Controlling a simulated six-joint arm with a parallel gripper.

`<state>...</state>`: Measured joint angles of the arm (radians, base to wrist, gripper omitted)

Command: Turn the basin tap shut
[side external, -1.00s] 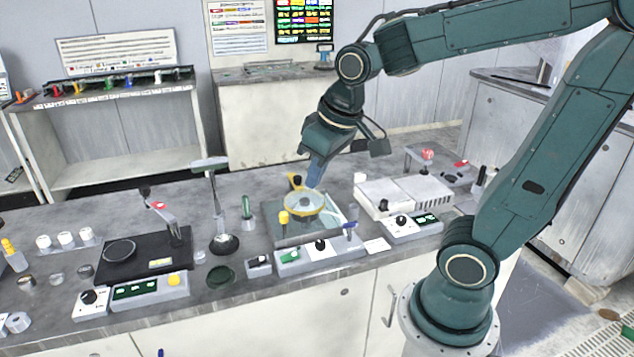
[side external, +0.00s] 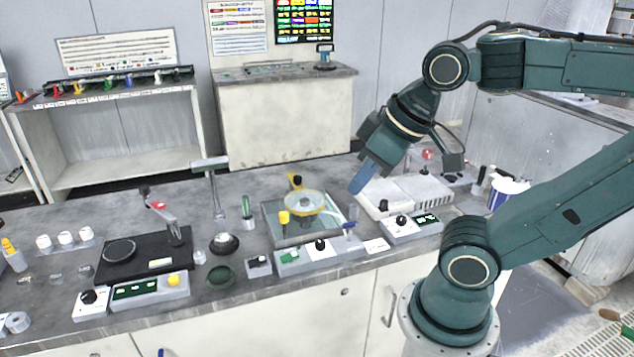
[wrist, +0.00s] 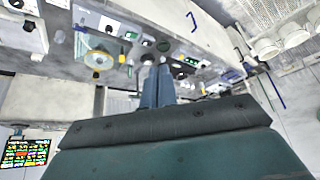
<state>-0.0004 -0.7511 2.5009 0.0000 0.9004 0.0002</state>
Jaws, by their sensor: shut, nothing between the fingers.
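My gripper (side external: 355,191) has blue fingers and hangs tilted in the air above the bench, to the right of the yellow-rimmed platen (side external: 318,201). Its closed fingers also show in the wrist view (wrist: 158,68), with nothing between them. A red-topped fitting (side external: 427,155) stands at the bench's back right, behind my gripper and partly covered by it. It may be the basin tap, but it is too small to be sure or to tell how its handle is turned. No basin is clearly visible.
A white ridged box (side external: 410,190) lies below and right of my fingers. A switch box (side external: 411,227) stands in front of it. A black polishing unit (side external: 115,262) and a lamp-like stand (side external: 213,190) are at left.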

